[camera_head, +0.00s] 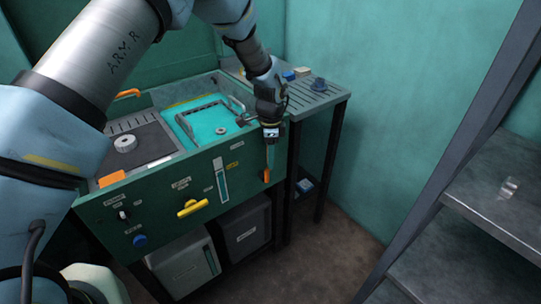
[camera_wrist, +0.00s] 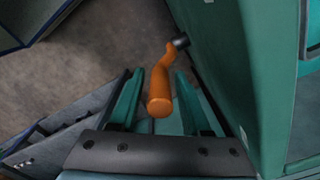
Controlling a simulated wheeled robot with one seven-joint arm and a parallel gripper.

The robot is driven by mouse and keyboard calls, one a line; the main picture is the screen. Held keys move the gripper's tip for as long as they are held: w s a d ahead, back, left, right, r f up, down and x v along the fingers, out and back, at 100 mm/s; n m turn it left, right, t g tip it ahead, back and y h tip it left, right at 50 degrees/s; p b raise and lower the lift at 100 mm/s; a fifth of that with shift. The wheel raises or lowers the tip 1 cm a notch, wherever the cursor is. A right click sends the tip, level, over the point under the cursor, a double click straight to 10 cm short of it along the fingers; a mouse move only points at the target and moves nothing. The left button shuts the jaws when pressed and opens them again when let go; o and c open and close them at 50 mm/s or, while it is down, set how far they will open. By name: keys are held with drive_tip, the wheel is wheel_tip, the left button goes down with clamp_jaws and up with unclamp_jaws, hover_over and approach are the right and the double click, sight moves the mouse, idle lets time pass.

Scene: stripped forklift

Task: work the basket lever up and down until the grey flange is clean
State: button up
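The basket lever (camera_head: 267,165) is an orange handle on the right end of the green washer's front panel. In the wrist view the orange handle (camera_wrist: 160,92) points toward the camera, from a dark pivot on the green panel. My gripper (camera_wrist: 157,95) is open, with one green finger on each side of the handle and a gap visible on both sides. In the head view my gripper (camera_head: 271,132) hangs down just above the lever. A basket frame (camera_head: 190,112) sits in the teal bath, with a small pale piece (camera_head: 221,130) in it. A grey ring-shaped part (camera_head: 125,143) lies on the dark left-hand top; I cannot tell which is the flange.
The panel carries a yellow handle (camera_head: 193,207), a blue knob (camera_head: 140,240) and a vertical gauge (camera_head: 221,180). A side table (camera_head: 322,97) with small parts stands at the right. Grey bins (camera_head: 184,262) sit below. Grey shelving (camera_head: 490,215) stands at the far right, with open floor between.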

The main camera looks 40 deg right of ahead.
clamp_jaws()
idle(1.1)
